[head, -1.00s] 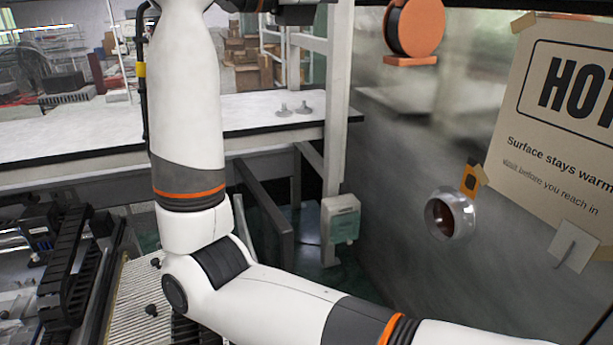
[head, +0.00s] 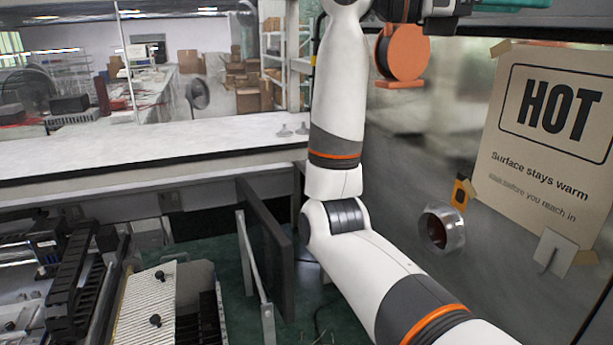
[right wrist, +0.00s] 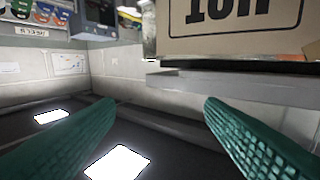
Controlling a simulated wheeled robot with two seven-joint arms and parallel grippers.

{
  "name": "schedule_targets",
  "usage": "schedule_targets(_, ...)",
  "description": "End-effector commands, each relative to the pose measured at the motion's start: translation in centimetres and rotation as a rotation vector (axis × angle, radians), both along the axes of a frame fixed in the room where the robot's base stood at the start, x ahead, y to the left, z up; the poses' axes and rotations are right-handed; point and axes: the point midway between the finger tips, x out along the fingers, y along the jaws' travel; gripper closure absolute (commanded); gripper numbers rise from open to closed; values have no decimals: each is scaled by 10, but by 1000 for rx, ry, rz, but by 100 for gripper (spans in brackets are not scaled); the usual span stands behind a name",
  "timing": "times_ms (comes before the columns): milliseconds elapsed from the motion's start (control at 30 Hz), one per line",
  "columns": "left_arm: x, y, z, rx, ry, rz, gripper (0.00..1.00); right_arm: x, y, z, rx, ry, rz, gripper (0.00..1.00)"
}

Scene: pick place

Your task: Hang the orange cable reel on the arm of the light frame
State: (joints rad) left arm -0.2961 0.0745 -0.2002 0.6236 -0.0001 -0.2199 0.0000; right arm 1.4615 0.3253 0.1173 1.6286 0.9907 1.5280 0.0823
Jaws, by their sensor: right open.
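The orange cable reel (head: 404,54), a round orange disc with a dark drum behind it and an orange foot below, is upright against the metal wall at the upper middle of the head view. My right gripper (head: 510,4) is at the top edge of that view, above and right of the reel, apart from it and partly cut off. The right wrist view shows its two green ribbed fingers wide apart with nothing between them (right wrist: 160,108). A pale upright frame (head: 292,55) stands behind my right arm; I cannot tell whether it is the light frame. My left gripper is out of view.
A beige HOT sign (head: 545,130) is taped to the wall on the right, with a round metal port (head: 441,230) below left. A long white bench (head: 130,143) runs across the left. Machinery (head: 70,270) fills the lower left.

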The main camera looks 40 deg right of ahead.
Motion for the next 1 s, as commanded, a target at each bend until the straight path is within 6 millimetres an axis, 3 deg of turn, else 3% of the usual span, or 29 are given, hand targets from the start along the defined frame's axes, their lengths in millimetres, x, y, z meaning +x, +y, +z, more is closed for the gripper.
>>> schedule_targets(67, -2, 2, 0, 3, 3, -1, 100, -3, -8, 0, -1, 5, -39, 36)
schedule_targets(267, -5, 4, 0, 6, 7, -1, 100, 29, -7, -12, 0, 3, 56, 36)
schedule_targets(667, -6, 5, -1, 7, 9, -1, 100, 96, 10, -49, -1, 2, 324, 36)
schedule_targets(1000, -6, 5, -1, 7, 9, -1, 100, 147, 27, -90, 0, 2, 579, 36)
